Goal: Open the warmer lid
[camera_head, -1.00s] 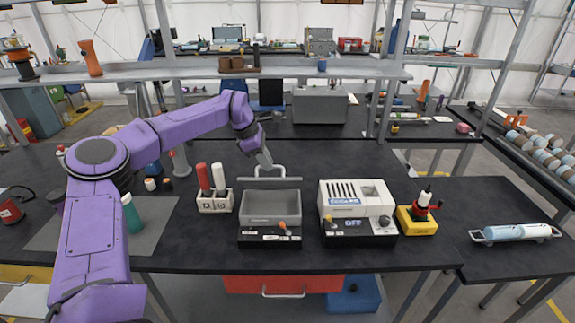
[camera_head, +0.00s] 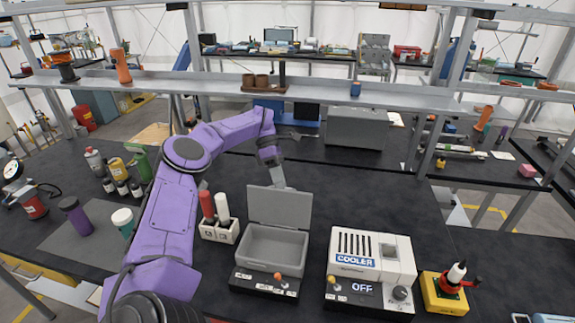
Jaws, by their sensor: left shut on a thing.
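The warmer (camera_head: 272,245) is a grey open-topped box on a black base with an orange knob, near the middle front of the bench. Its grey lid (camera_head: 279,206) stands raised at the back edge, and the empty-looking inside shows. My left gripper (camera_head: 279,182) comes down from behind to the lid's top edge and is shut there. It hides the lid's handle, so the grip itself is hard to see. My right gripper is not in view.
The white cooler (camera_head: 375,257), with its display reading OFF, stands right of the warmer. A holder (camera_head: 219,231) with a red and a white stick is close on the left. A yellow block (camera_head: 443,293) is farther right. A shelf (camera_head: 330,95) crosses behind.

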